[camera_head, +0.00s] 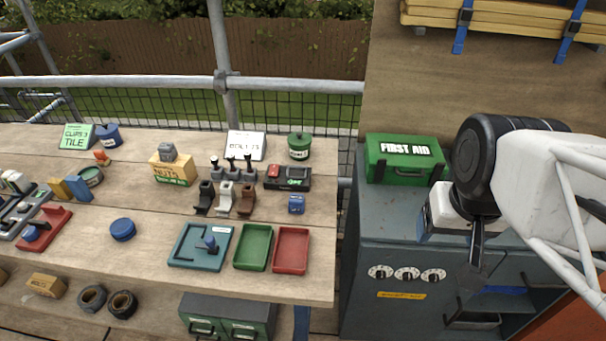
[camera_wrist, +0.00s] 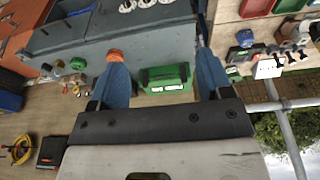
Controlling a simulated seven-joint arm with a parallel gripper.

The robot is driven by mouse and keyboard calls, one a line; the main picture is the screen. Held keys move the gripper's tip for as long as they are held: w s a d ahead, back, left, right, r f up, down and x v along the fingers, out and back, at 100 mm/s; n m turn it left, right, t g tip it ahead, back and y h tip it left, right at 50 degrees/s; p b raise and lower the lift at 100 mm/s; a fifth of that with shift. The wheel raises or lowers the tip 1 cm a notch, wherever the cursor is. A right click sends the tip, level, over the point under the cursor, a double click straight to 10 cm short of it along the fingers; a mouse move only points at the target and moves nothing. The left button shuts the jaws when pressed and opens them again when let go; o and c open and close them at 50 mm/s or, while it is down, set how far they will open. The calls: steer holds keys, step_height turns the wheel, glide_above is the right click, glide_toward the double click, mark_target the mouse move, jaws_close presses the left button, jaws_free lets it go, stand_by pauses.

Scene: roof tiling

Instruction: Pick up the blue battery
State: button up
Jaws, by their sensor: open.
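The blue battery (camera_head: 296,204) is a small blue block standing on the wooden bench near its right edge, just in front of the black charger (camera_head: 288,178). A small blue block that looks like it also shows in the wrist view (camera_wrist: 245,38), right of the fingers. My gripper (camera_head: 471,280) is over the grey cabinet at the right, well apart from the battery. In the wrist view my gripper (camera_wrist: 161,60) has its two blue fingers spread, with nothing held between them.
A green first aid box (camera_head: 404,175) stands on the grey cabinet (camera_head: 385,232). Green (camera_head: 253,248) and red (camera_head: 292,250) trays lie in front of the battery. Brown and white hooked holders (camera_head: 225,198) stand to its left. A scaffold rail (camera_head: 170,87) runs behind the bench.

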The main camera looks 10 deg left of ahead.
steer(key=w+a+f+m+g+y, duration=0.2)
steer(key=w+a+f+m+y, duration=0.3)
steer(key=w, duration=0.3)
steer(key=w+a+f+m+g+y, duration=0.2)
steer(key=w+a+f+m+y, duration=0.1)
steer(key=w+a+f, duration=0.45)
steer(key=m+t+y, duration=0.1)
steer(key=m+y, duration=0.5)
steer(key=m, duration=0.4)
glide_toward(296, 202)
steer(key=shift+w+a+f, duration=0.4)
steer(key=shift+a+f, duration=0.15)
steer(key=shift+f, duration=0.05)
steer(key=shift+w+a+f, duration=0.35)
steer(key=shift+a+f, duration=0.25)
steer(key=shift+x, duration=1.35)
steer(key=shift+h, duration=0.3)
steer(key=shift+x, duration=2.55)
steer(key=shift+w, duration=0.1)
